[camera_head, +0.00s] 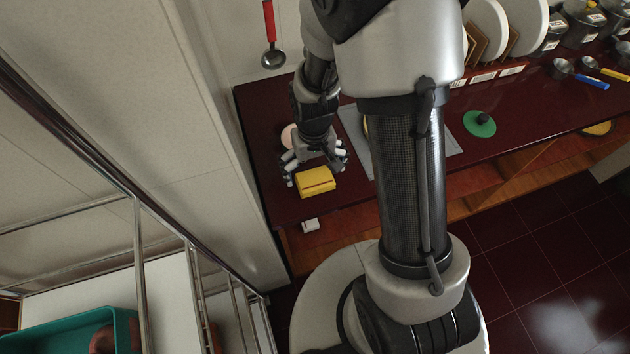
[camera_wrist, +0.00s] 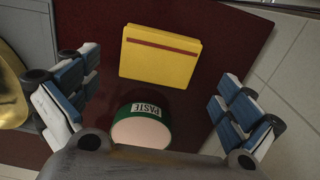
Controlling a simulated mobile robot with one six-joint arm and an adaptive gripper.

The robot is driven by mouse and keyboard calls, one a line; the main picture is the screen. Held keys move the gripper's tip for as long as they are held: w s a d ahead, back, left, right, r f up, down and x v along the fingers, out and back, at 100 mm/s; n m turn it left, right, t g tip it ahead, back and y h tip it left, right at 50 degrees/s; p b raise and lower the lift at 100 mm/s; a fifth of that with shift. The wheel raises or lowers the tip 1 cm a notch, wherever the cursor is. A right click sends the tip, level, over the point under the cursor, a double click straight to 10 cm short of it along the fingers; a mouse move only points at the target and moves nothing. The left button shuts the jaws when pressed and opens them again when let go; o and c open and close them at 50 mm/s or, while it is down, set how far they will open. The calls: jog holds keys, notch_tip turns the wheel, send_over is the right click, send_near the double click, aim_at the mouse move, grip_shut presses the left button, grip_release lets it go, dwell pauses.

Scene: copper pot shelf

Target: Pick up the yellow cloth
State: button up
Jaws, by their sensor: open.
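The yellow cloth (camera_head: 315,182) is a folded block near the front left corner of the dark red counter, in the head view. In the wrist view the yellow cloth (camera_wrist: 160,56) lies ahead of the fingers, with a thin red-brown stripe across it. My gripper (camera_head: 318,166) is just behind the cloth in the head view. In the wrist view my gripper (camera_wrist: 162,95) is open, its blue-grey fingers spread wide to either side, with nothing held. I cannot tell the exact gap between fingertips and cloth.
A green tub labelled PASTE (camera_wrist: 145,125) sits between the finger bases in the wrist view. A brass-coloured rounded item (camera_wrist: 10,90) is at its left edge. A white wall (camera_head: 225,170) borders the counter (camera_head: 350,205) at left. A green disc (camera_head: 478,126) lies farther right.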

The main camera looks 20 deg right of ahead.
aim_at(315, 179)
jog(key=f, duration=0.2)
jog(key=f+b, duration=0.1)
jog(key=shift+s+d+f, duration=0.1)
jog(key=shift+s, duration=0.15)
jog(key=shift+w+f, duration=0.1)
jog(key=shift+f, duration=0.3)
jog(key=shift+c, duration=0.2)
jog(key=c, duration=1)
jog(key=shift+r, duration=0.15)
jog(key=shift+c, duration=0.2)
notch_tip(315, 179, up, 20)
jog(key=p, duration=0.6)
